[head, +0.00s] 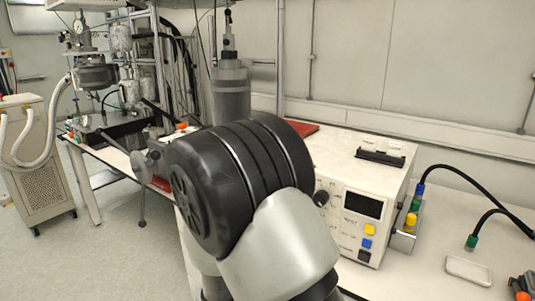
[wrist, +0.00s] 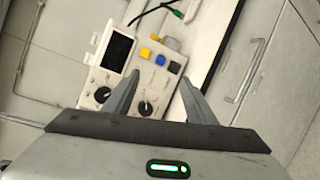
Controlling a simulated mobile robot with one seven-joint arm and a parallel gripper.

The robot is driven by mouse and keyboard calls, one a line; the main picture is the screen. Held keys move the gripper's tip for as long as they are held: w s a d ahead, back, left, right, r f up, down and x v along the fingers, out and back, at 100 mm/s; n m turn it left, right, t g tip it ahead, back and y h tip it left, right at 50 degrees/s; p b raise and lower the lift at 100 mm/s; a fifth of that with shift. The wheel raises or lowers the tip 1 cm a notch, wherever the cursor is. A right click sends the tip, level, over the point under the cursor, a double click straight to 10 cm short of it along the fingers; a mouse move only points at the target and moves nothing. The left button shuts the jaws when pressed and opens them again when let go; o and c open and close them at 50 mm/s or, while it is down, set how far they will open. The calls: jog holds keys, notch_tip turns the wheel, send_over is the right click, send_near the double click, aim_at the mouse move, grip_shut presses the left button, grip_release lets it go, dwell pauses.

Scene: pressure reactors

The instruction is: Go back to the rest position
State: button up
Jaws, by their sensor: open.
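My gripper (wrist: 158,79) shows in the wrist view with its two grey fingers spread apart and nothing between them. Beyond the fingers is the white control box (wrist: 100,78), with a dark display, black knobs and yellow and blue buttons, seen tilted. The fingers overlap its front in the picture; I cannot tell how far away it is. In the head view my arm fills the middle and hides my gripper. The control box (head: 338,188) stands on the bench right of my arm, partly covered by it.
The white bench (head: 447,250) carries a small white tray (head: 468,270) and cables with coloured plugs at right. At left are a reactor vessel (head: 95,77) and a beige wheeled unit (head: 33,160) with white hoses. Grey floor (head: 95,250) is free at lower left.

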jog(key=s+d+r+m+g+y, duration=0.3)
jog(key=s+m+g+y, duration=0.1)
jog(key=s, duration=0.4)
jog(key=s+d+r+m+g+y, duration=0.3)
jog(key=s+d+m+g+y, duration=0.15)
jog(key=s, duration=0.35)
jog(key=a+r+m+t+y+p, duration=0.1)
jog(key=a+r+t+y+p, duration=0.1)
jog(key=r+p, duration=0.5)
jog(key=s+a+r+m+t+y+p, duration=0.1)
jog(key=a+r+t+y+p, duration=0.2)
jog(key=r+p, duration=0.4)
notch_tip(320, 180, up, 8)
jog(key=shift+a+f, duration=0.2)
jog(key=shift+a, duration=0.15)
jog(key=shift+s, duration=0.1)
